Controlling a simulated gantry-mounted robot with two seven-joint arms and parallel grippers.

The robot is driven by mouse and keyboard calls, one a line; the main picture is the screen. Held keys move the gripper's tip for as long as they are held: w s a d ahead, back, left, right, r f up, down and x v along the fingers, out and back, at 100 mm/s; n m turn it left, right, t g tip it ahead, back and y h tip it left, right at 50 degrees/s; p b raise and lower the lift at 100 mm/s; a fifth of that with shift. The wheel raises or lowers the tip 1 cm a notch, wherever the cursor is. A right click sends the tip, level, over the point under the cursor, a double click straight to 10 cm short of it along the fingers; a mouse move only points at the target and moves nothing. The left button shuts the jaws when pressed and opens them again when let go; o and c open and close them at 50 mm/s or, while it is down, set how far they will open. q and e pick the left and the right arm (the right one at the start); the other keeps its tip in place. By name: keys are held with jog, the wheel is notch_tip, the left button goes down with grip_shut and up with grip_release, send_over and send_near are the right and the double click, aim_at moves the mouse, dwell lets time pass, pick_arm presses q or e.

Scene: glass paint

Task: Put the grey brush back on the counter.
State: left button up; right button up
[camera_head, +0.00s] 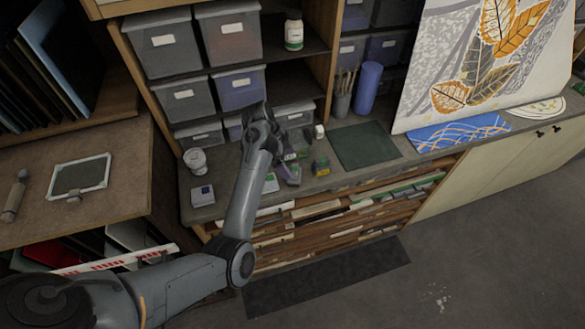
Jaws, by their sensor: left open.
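My left arm reaches up from the lower left over the grey counter (225,180). My left gripper (288,160) is at its far end, open, above small bottles and jars near the counter's back. Its fingertips are small and hard to separate from those items. I cannot pick out a grey brush for certain. A dull grey-brown handled tool (15,196) lies on the left side table, and several thin brushes (346,78) stand in a grey cup (341,104). My right gripper is not in view.
A dark green mat (365,146) lies clear on the counter. A white jar (196,161) and a small scale-like box (202,195) stand at its left. Storage bins (162,42) fill the shelves behind. A blue roll (367,87) stands beside the cup.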

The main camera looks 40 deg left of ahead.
pick_arm(q)
jog(key=v, duration=0.5)
jog(key=s+f+n+y, duration=0.1)
jog(key=s+f, duration=0.1)
jog(key=s+f+n+y, duration=0.1)
jog(key=s+f, duration=0.1)
jog(key=s, duration=0.1)
jog(key=s+d+f+n+y, duration=0.1)
jog(key=s+f, duration=0.1)
jog(key=shift+s+f+g, duration=0.25)
jog(key=shift+g, duration=0.05)
jog(key=s+d+f+n, duration=0.1)
jog(key=s+d+n, duration=0.2)
jog(key=s+d, duration=0.5)
jog(key=s+d+f+n+t, duration=0.1)
jog(key=s+d+n, duration=0.2)
jog(key=s+d, duration=0.6)
jog(key=s, duration=0.4)
jog(key=shift+d+f+y, duration=0.25)
jog(key=shift+f+y, duration=0.05)
jog(key=shift+f, duration=0.1)
jog(key=shift+r, duration=0.1)
notch_tip(320, 180, up, 14)
jog(key=p, duration=1.4)
